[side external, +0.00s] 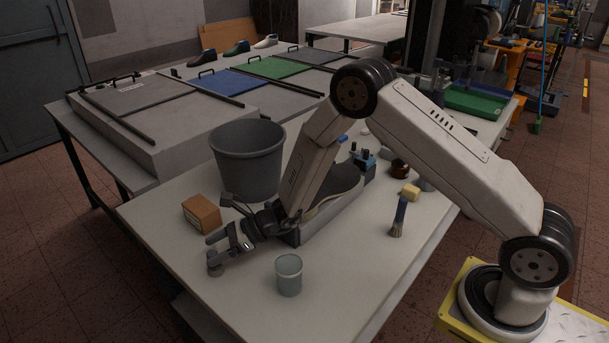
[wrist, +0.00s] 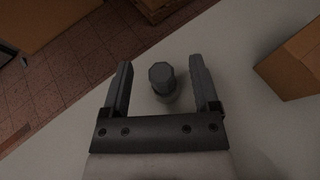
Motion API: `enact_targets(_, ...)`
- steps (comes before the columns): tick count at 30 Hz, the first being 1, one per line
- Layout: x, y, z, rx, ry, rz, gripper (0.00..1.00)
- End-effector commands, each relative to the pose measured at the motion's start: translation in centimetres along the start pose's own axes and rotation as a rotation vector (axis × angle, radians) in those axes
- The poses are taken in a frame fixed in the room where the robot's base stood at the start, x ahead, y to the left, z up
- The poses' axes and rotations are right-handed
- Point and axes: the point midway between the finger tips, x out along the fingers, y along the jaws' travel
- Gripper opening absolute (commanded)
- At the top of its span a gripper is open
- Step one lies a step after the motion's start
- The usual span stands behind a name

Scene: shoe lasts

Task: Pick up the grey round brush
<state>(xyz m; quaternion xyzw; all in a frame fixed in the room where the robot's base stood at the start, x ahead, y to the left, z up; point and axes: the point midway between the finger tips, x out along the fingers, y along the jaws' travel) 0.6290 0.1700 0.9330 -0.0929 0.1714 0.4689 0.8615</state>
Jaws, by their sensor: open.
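The grey round brush (wrist: 161,76) stands on the table near its edge; in the wrist view its dark grey top lies between my two fingers. In the side external view the brush (side external: 214,268) shows just below my gripper (side external: 217,246), partly hidden by it. My gripper (wrist: 160,68) is open, with one finger on each side of the brush. I see a gap between the brush and each finger in the wrist view. Nothing is held.
A cardboard box (side external: 202,215) lies close by, also in the wrist view (wrist: 295,62). A grey bucket (side external: 247,160) stands behind, a grey cup (side external: 289,275) in front. The table front is mostly clear.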

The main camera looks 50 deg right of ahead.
Motion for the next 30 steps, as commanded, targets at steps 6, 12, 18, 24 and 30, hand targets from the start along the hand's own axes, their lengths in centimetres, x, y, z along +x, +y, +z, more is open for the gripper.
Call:
enact_targets(6, 0.9, 0.0, -2.2, 0.001, 0.001, 0.001, 0.78)
enact_targets(12, 3.1, 0.0, -2.3, -0.002, 0.001, 0.001, 0.78)
enact_targets(18, 3.9, 0.0, -2.3, -0.001, 0.001, 0.000, 0.78)
enact_targets(24, 3.9, 0.0, -2.3, -0.001, 0.001, 0.000, 0.78)
enact_targets(30, 3.9, 0.0, -2.2, -0.001, 0.001, 0.000, 0.78)
